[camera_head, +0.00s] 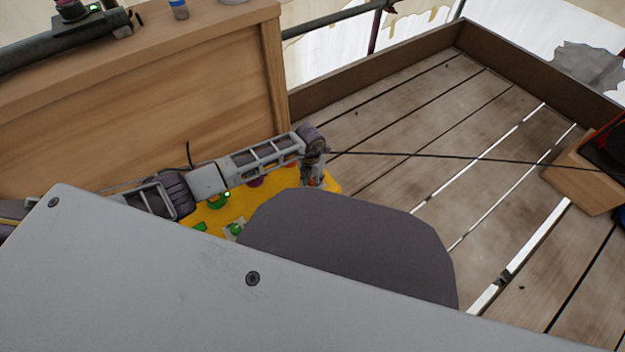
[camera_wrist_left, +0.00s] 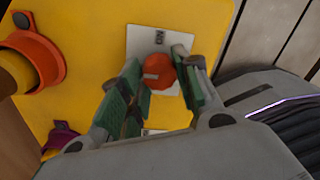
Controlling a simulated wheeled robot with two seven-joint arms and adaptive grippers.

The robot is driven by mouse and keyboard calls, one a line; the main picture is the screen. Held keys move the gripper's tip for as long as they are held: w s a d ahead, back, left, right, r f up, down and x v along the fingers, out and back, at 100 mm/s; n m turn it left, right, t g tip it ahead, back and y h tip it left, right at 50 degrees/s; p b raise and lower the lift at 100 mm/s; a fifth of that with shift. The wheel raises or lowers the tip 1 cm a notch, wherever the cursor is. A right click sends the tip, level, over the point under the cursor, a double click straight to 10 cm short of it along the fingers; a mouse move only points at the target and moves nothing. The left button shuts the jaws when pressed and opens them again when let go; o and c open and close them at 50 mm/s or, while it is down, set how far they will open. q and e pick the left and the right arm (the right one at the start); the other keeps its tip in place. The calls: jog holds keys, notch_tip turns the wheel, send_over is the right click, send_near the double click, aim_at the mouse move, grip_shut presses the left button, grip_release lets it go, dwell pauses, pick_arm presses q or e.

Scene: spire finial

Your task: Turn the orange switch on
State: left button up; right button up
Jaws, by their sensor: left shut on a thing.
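The orange switch (camera_wrist_left: 158,71) is a round knob on a white plate (camera_wrist_left: 137,42) fixed to a yellow panel (camera_wrist_left: 95,55). An "ON" label is printed on the plate at the knob's upper side in the left wrist view. My left gripper (camera_wrist_left: 160,76) has its green-padded fingers on both sides of the knob and is shut on it. In the head view the left gripper (camera_head: 313,174) reaches down at the far right end of the yellow panel (camera_head: 331,181); the knob itself is mostly hidden there. My right gripper is not in view.
An orange ring-shaped fitting (camera_wrist_left: 48,58) stands out from the panel, with a purple part (camera_wrist_left: 62,138) nearby. Green parts (camera_head: 236,229) sit on the panel in the head view. A wooden box (camera_head: 140,95) rises behind my left arm. A dark cable (camera_head: 450,156) crosses the plank floor.

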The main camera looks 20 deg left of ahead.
pick_arm(q)
jog(key=shift+m, duration=0.3)
jog(key=m, duration=0.3)
jog(key=shift+w+a+m+p, duration=0.1)
jog(key=shift+m+p, duration=0.25)
jog(key=shift+m, duration=0.05)
jog(key=m, duration=0.9)
jog(key=shift+w+y, duration=0.15)
jog(key=shift+y, duration=0.15)
jog(key=shift+m+b, duration=0.4)
jog(key=shift+m, duration=1.9)
jog(key=o, duration=1)
